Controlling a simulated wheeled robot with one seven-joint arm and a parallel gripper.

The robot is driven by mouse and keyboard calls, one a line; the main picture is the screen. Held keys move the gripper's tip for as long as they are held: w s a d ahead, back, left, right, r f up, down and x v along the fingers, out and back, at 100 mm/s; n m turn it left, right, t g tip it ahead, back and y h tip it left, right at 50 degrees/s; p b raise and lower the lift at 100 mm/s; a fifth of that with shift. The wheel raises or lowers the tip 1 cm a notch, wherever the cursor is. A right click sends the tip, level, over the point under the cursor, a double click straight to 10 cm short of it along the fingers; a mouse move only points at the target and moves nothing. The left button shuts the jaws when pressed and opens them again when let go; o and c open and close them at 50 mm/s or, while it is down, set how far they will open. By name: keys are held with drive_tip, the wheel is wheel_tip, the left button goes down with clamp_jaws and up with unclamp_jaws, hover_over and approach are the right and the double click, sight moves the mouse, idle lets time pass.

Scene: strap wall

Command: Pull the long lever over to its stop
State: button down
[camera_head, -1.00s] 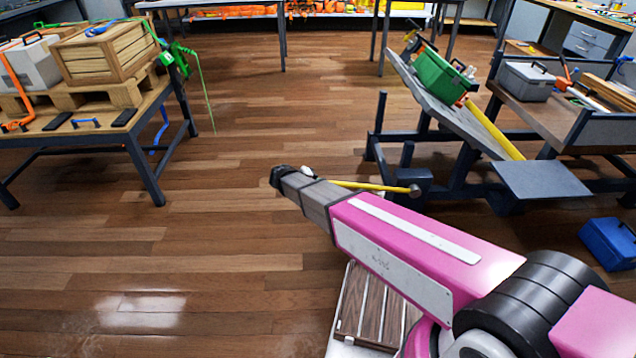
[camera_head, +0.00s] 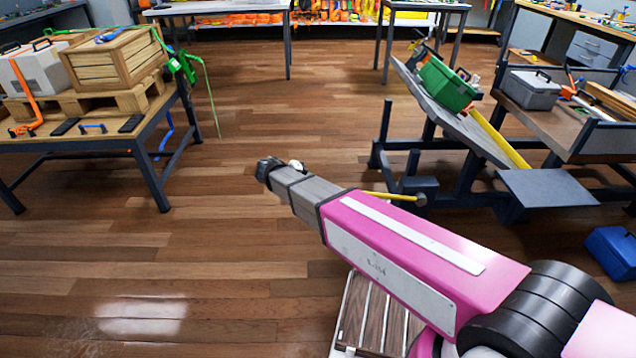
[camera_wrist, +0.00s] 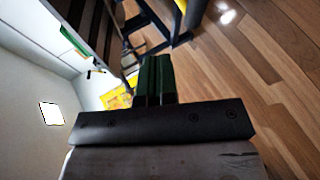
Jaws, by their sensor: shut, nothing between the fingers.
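A thin yellow rod, which looks like the long lever (camera_head: 392,196), shows in the head view just above my pink arm. Its right end meets a round grey hub by a dark block (camera_head: 418,184) low on the tilted stand. The rest of the rod is hidden behind my arm. The far end of my arm (camera_head: 268,168) is left of the visible rod, over bare floor. In the wrist view, my gripper (camera_wrist: 154,62) has its dark green fingers together, with nothing between them. I cannot make out contact with the rod.
A tilted grey board (camera_head: 455,122) carries a green toolbox (camera_head: 446,84); a thick yellow bar (camera_head: 500,138) runs beside it. A blue box (camera_head: 612,250) lies on the floor at right. A table (camera_head: 75,140) with a crate (camera_head: 112,58) stands left. The middle floor is clear.

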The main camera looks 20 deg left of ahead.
drive_tip(key=shift+v, duration=1.15)
drive_tip(key=shift+d+r, duration=0.1)
drive_tip(key=shift+d, duration=0.1)
drive_tip(key=w+d+f+m+g+y, duration=0.1)
drive_tip(key=w+d+m+g, duration=0.15)
drive_tip(key=d, duration=0.95)
drive_tip(key=w+d+f+m+g+y, duration=0.15)
drive_tip(key=d+g, duration=0.25)
drive_tip(key=d, duration=0.9)
drive_tip(key=s+d+m+g+y, duration=0.1)
drive_tip(key=s+d+m+y, duration=0.1)
drive_tip(key=d, duration=0.9)
drive_tip(key=s+d+m+g+y, duration=0.1)
drive_tip(key=s+d+y, duration=0.3)
drive_tip(key=d, duration=0.8)
drive_tip(key=shift+s+m, duration=0.4)
drive_tip(key=shift+s, duration=0.5)
